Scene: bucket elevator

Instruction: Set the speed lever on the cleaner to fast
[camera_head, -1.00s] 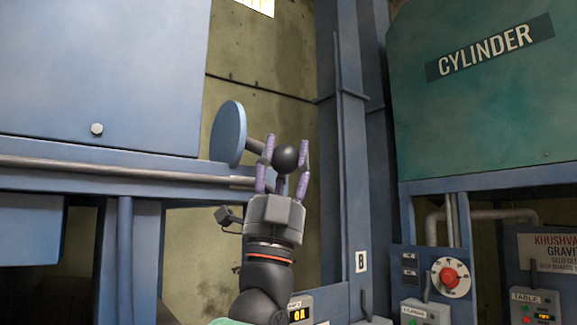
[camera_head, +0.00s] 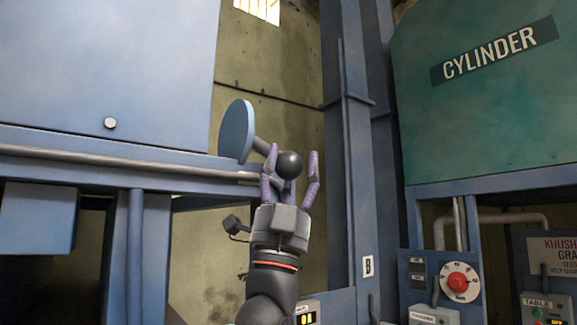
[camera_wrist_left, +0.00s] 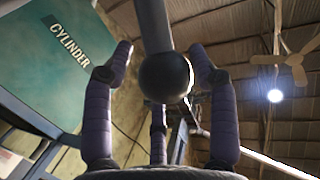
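The speed lever shows in the head view as a black ball knob (camera_head: 290,165) on a short grey rod, which runs to a round blue disc (camera_head: 236,130) beside the blue machine (camera_head: 100,75). My left gripper (camera_head: 294,152) comes up from below, with its purple fingers on either side of the knob. In the left wrist view the knob (camera_wrist_left: 165,77) sits between the spread fingers, with gaps visible on both sides. The gripper looks open around the knob. My right gripper is out of view. No speed marking is readable by the lever.
A blue post (camera_head: 343,150) stands right of the gripper. Further right are the green cylinder machine (camera_head: 470,120), a panel with a red rotary switch (camera_head: 457,282) and small control boxes (camera_head: 541,308). A blue beam with a pipe (camera_head: 100,157) runs at the left.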

